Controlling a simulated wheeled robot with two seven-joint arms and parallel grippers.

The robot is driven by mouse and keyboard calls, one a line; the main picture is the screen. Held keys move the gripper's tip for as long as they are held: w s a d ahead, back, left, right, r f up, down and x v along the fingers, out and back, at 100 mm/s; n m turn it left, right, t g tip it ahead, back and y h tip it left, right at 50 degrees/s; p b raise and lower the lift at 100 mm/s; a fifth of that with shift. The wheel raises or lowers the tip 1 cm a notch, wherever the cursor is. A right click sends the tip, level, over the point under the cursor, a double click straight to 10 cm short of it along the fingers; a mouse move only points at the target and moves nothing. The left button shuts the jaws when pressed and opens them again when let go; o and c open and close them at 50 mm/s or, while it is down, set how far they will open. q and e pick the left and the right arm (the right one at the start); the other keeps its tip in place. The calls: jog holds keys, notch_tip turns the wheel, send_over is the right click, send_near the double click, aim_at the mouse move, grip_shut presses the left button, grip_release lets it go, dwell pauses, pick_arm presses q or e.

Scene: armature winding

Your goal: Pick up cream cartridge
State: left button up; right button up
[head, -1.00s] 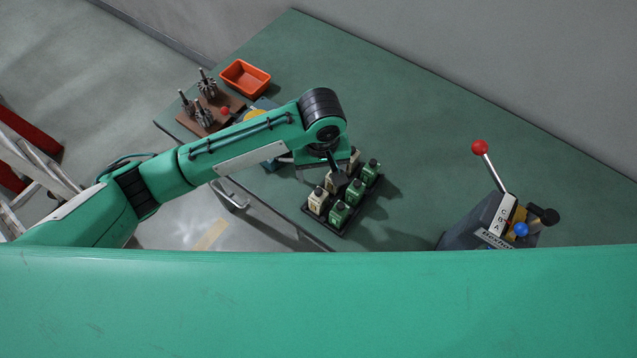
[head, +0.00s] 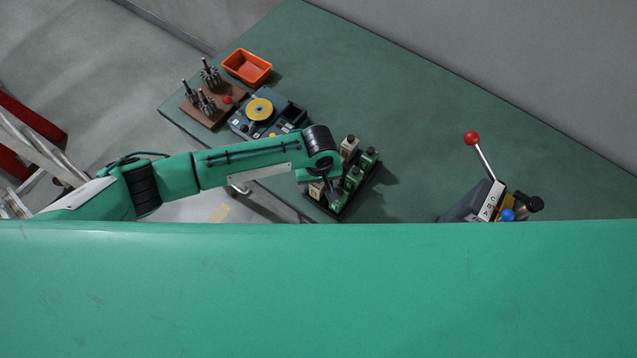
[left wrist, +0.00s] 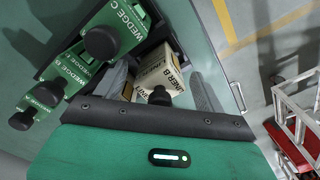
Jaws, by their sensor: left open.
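A cream cartridge (left wrist: 158,72) marked LINER B, with a black knob, stands between the fingers of my open left gripper (left wrist: 162,88) in the left wrist view. I cannot tell whether the fingers touch it. In the head view this cream cartridge (head: 316,189) is partly hidden by my left gripper (head: 325,192), which is low over the near end of the black tray (head: 372,180). Another cream cartridge (head: 349,148) stands at the tray's far end. Green cartridges (head: 353,178) stand along its right side; the left wrist view shows them marked WEDGE (left wrist: 104,42). My right gripper is out of view.
A device with a yellow disc (head: 260,109), a brown block with metal armatures (head: 207,108) and an orange bin (head: 247,66) lie farther back. A lever device with a red ball (head: 472,138) stands at right. The table (head: 420,130) between is clear.

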pick_arm(q)
jog(key=c, duration=1)
jog(key=shift+r, duration=0.1)
notch_tip(320, 180, up, 20)
jog(key=b, duration=0.4)
